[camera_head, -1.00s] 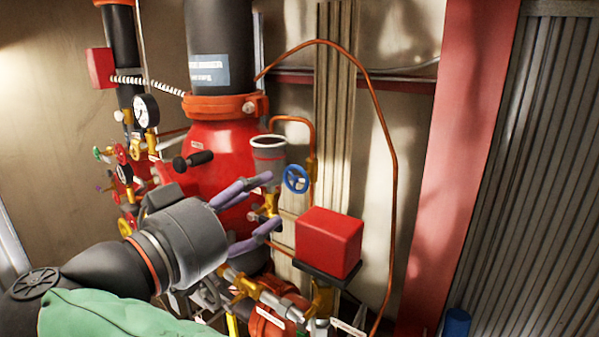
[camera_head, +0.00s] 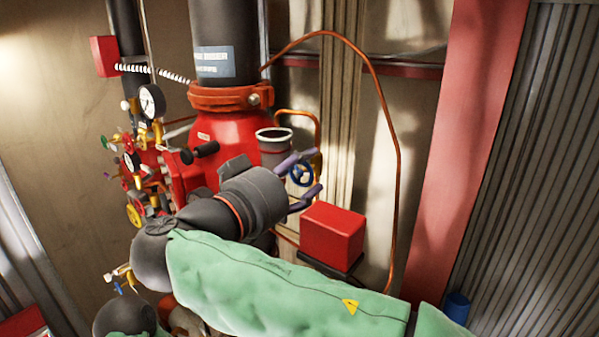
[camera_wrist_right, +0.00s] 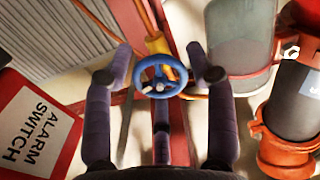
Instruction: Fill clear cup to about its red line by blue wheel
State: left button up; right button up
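The blue wheel (camera_head: 302,174) sits on piping just right of the clear cup (camera_head: 273,140), whose open rim faces up. My right gripper (camera_head: 314,172) reaches toward the wheel from the left, its purple fingers apart above and below it. In the right wrist view, the wheel (camera_wrist_right: 161,77) lies between the spread fingertips of the right gripper (camera_wrist_right: 163,66), with a gap on both sides. The cup (camera_wrist_right: 240,40) shows there as a greyish clear cylinder with a reddish band near one end. I cannot make out any water level. My left gripper is not in view.
A red box (camera_head: 332,233) stands just below and right of the wheel; in the wrist view it reads ALARM SWITCH (camera_wrist_right: 35,125). The big red riser (camera_head: 230,128) is behind the cup. A copper pipe (camera_head: 396,170) loops on the right. Gauges (camera_head: 151,101) and valves crowd the left.

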jog(key=c, duration=0.7)
jog(key=shift+o, duration=0.2)
jog(key=shift+n+b, duration=0.3)
jog(key=shift+n, duration=0.5)
jog(key=n, duration=0.3)
jog(key=shift+r, duration=0.1)
jog(key=o, duration=0.9)
jog(key=shift+a, duration=0.1)
jog(key=v, duration=1.2)
